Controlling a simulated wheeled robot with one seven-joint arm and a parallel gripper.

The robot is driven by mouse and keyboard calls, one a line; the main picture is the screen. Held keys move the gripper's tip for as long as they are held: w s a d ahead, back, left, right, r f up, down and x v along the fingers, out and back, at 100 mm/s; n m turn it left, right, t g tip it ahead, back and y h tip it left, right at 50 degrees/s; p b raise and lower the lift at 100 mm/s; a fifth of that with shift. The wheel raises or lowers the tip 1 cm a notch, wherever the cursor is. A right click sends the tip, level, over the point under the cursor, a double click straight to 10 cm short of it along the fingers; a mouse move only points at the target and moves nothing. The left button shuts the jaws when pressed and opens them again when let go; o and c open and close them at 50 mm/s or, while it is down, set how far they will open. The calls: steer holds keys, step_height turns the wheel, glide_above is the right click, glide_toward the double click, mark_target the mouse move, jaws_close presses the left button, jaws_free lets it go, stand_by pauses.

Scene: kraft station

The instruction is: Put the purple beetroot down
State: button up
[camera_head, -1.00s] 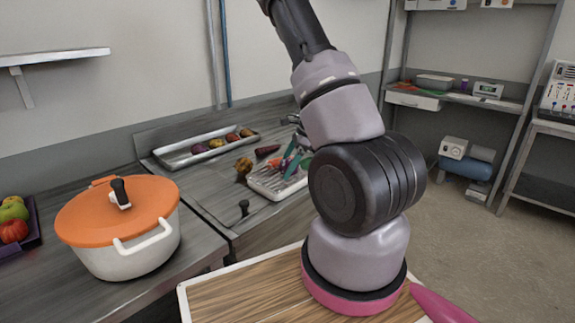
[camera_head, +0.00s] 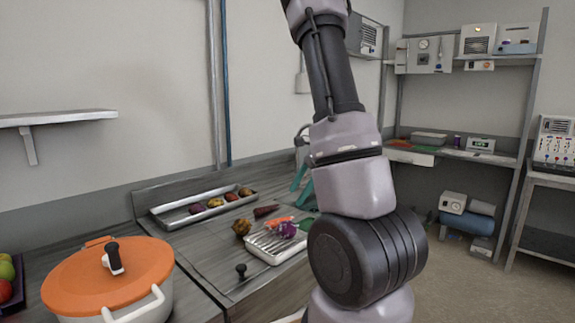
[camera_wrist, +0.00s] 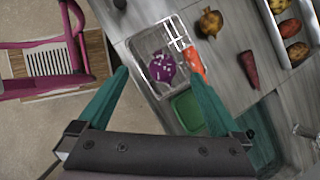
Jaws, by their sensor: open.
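The purple beetroot (camera_head: 288,229) sits in the shallow metal tray (camera_head: 262,247) on the counter, beside an orange carrot (camera_head: 277,222). The wrist view shows the beetroot (camera_wrist: 162,68) in the tray (camera_wrist: 143,48), apart from both fingers, with the carrot (camera_wrist: 195,64) to its right. My gripper (camera_wrist: 158,76) has teal fingers spread wide, with nothing held between them. It is above the tray. In the head view, its fingers (camera_head: 303,184) show behind my arm, which hides part of the gripper.
A brown round vegetable (camera_head: 241,227) and a dark red root (camera_head: 265,211) lie beside the tray. A long tray (camera_head: 172,215) of produce lies behind. An orange-lidded pot (camera_head: 108,272) stands at left.

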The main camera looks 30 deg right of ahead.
steer(key=s+a+r+n+t+h, duration=0.1)
steer(key=s+a+r+n+t, duration=0.1)
steer(key=s+a+r+n, duration=0.6)
steer(key=s+a+r+n+t+h, duration=0.2)
steer(key=s+a+r+n, duration=0.6)
steer(key=r, duration=0.5)
steer(key=shift+s+a+n+t, duration=0.2)
steer(key=shift+s+n+t, duration=0.1)
steer(key=shift+s+t, duration=0.1)
